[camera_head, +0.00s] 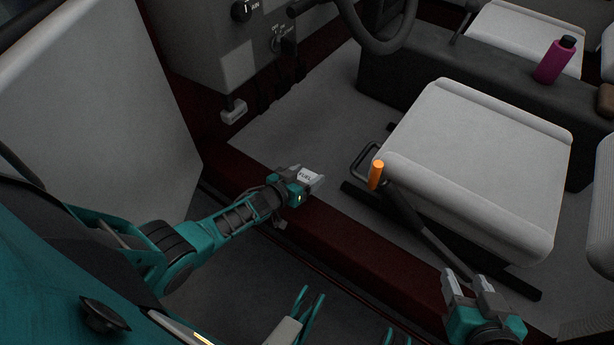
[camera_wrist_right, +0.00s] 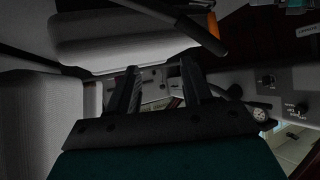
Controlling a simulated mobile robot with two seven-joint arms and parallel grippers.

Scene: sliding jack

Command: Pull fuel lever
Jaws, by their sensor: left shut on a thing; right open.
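The fuel lever (camera_head: 307,176) is a small pale grey handle with FUEL written on it, low beside the dark red door sill in the head view. My left gripper (camera_head: 302,182) is shut on it, and its fingers hide part of the handle. My right gripper (camera_head: 467,281) is open and empty at the lower right, in front of the seat. Its two dark fingers also show in the right wrist view (camera_wrist_right: 160,80), with nothing between them.
A black lever with an orange grip (camera_head: 376,175) stands beside the light grey seat (camera_head: 480,165), between my grippers. A pale handle (camera_head: 234,111) sits below the grey panel (camera_head: 205,45). A magenta bottle (camera_head: 553,62) stands at the back right. The grey floor (camera_head: 300,130) is open.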

